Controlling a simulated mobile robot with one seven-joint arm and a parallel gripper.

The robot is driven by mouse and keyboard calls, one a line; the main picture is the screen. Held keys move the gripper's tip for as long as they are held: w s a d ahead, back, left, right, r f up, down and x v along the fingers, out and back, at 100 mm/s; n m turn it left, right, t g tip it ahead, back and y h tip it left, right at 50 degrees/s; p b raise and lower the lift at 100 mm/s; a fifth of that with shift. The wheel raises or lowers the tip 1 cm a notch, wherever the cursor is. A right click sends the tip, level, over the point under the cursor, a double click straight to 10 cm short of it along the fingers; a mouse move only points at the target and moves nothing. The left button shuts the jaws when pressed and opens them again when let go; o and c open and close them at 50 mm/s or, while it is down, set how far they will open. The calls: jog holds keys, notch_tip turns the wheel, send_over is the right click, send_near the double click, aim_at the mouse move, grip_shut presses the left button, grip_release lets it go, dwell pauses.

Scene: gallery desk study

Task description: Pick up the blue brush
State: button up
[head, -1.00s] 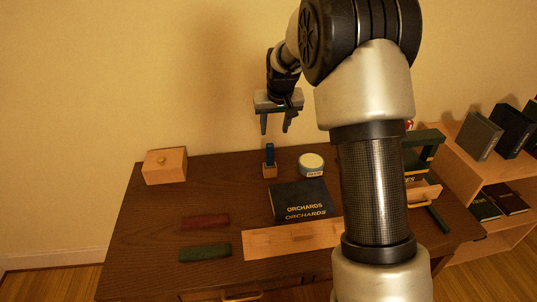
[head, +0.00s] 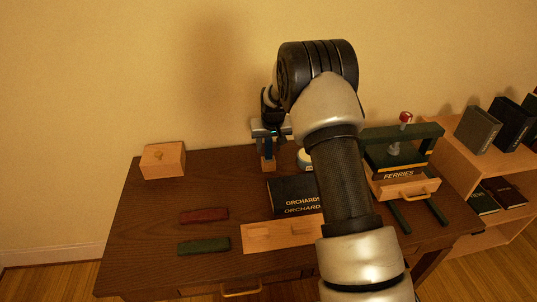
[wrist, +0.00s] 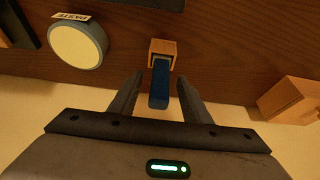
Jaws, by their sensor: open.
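The blue brush (wrist: 160,88) stands upright at the back of the desk, its lower end at a small wooden block (wrist: 163,47). In the head view the block (head: 268,165) shows just under my gripper (head: 269,146), which hides much of the blue part. In the wrist view my gripper (wrist: 159,82) is open, with one finger on each side of the blue part. Gaps show between the brush and both fingers in that view.
A round paste tin (wrist: 77,43) stands close to the brush. A wooden box with a knob (head: 163,161) is at the back left. An Orchards book (head: 290,193) lies in front. A green press (head: 400,150) stands right.

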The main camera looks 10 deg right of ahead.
jog(key=shift+x, duration=1.2)
grip_shut()
notch_tip(320, 180, up, 10)
jog(key=shift+r, duration=0.1)
